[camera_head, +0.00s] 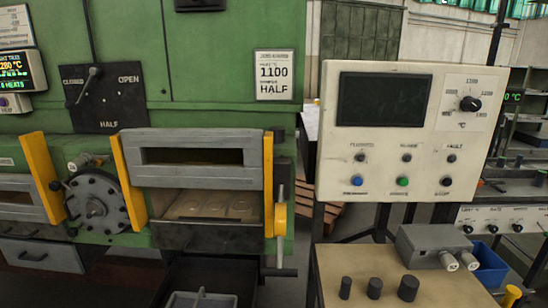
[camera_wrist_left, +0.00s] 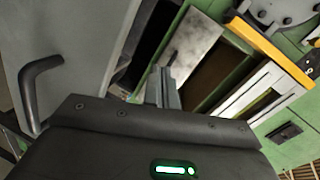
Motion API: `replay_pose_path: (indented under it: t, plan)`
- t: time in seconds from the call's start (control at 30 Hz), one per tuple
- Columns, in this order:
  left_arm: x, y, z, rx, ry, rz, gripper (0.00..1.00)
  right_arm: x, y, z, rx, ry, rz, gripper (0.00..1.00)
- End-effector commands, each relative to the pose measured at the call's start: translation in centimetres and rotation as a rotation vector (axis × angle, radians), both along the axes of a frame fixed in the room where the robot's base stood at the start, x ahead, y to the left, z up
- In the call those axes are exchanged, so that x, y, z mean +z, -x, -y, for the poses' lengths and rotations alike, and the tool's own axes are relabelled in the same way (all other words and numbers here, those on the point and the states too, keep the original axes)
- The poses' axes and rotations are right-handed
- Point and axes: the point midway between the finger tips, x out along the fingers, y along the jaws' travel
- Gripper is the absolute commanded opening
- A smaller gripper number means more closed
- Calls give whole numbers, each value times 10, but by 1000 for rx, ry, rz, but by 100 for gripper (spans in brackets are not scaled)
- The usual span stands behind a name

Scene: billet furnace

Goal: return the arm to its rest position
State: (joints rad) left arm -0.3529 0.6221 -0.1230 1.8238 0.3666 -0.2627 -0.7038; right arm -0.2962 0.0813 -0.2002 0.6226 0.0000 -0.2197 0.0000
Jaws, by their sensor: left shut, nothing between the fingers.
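My left gripper (camera_wrist_left: 161,84) shows in the left wrist view. Its fingers are together and empty, in front of a light grey plate and the green furnace body. The black gripper body with a lit green indicator fills the bottom of that view. Neither gripper shows in the head view, and my right gripper is in no frame. No rest position is marked in these frames.
The green furnace (camera_head: 210,80) has a partly open grey door (camera_head: 195,175) and yellow posts. A control panel (camera_head: 400,150) stands to the right. A bench (camera_head: 365,280) holds several dark cylinders and a grey box (camera_head: 436,246). A black curved handle (camera_wrist_left: 32,85) is at the left.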

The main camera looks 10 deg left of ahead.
Motion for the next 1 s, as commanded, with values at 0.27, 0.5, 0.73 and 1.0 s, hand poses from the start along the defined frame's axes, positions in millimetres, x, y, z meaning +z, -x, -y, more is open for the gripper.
replay_pose_path:
  t: [0.27, 0.5, 0.73, 1.0]
  plan:
    - [-42, 50, 78, 130, 370, -240, 0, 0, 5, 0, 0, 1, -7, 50]
    - [-53, 118, 158, 303, 685, -499, 0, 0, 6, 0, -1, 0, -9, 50]
    - [-43, 171, 205, 450, 849, -673, 0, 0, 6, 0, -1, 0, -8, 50]
    - [-23, 221, 236, 604, 948, -812, 0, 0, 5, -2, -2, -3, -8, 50]
